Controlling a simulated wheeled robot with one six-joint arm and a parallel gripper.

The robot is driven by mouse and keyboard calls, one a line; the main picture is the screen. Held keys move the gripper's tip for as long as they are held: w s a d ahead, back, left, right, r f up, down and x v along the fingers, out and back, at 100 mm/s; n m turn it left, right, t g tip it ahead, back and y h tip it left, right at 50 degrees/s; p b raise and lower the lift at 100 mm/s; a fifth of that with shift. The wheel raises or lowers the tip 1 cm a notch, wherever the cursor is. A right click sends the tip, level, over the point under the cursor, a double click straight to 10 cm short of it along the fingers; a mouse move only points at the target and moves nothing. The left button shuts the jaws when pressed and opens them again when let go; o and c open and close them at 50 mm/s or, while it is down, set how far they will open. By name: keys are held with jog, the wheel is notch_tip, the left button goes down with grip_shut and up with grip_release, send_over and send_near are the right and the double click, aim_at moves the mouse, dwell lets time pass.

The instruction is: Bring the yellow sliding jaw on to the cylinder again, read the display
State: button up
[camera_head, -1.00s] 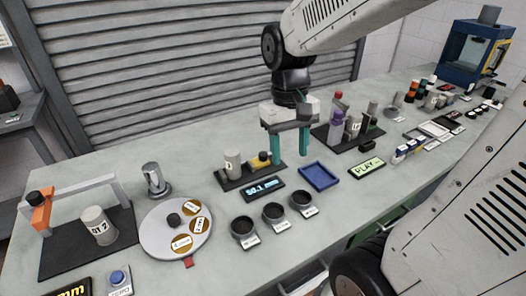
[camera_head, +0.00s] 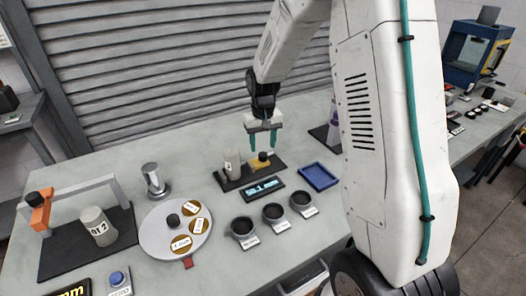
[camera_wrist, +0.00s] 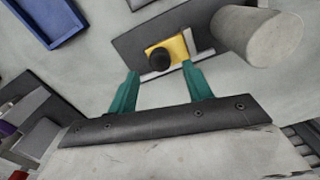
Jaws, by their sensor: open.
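The yellow sliding jaw (camera_head: 262,162) with its black knob sits on a dark base plate (camera_head: 279,166), to the right of the pale grey cylinder (camera_head: 232,163). The wrist view shows the yellow jaw (camera_wrist: 180,47) apart from the cylinder (camera_wrist: 258,38), with a visible gap. My gripper (camera_head: 262,141) is open and empty above and just behind the jaw. In the wrist view its teal fingertips (camera_wrist: 160,70) lie either side of the knob's near side. The display (camera_head: 263,189) in front of the plate is lit with blue digits in mm, too small to read surely.
A blue tray (camera_head: 319,177) lies right of the display. Three dark cups (camera_head: 273,216) stand in front. A round turntable (camera_head: 150,228) and an orange-grey frame gauge (camera_head: 41,210) stand to the left. My arm hides much of the right side.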

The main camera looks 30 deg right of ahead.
aim_at(263, 154)
jog(key=shift+f, duration=1.8)
